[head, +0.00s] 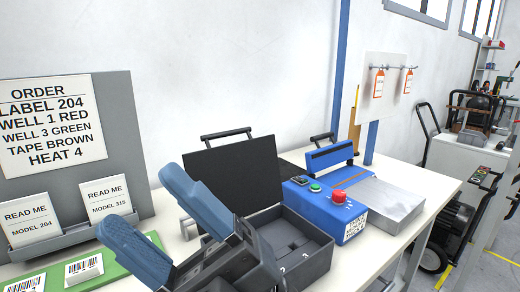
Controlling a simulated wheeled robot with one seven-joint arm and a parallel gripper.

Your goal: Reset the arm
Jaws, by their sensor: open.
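My gripper (143,207) shows at the lower middle of the head view, its two blue-grey fingers pointing up and to the left. The fingers stand wide apart with nothing between them. It appears in front of the worktable (405,238), between the booklet rack on the left and an open black case (235,172) behind it. The gripper body covers part of the case. Whether the fingers touch anything below cannot be told.
An order board (60,120) stands at left, with two README booklets (28,220) (108,205) in its rack. A green mat (110,262) holds barcode labels. A blue machine (325,212) with green and red buttons stands right of the case. Orange tags (378,83) hang behind.

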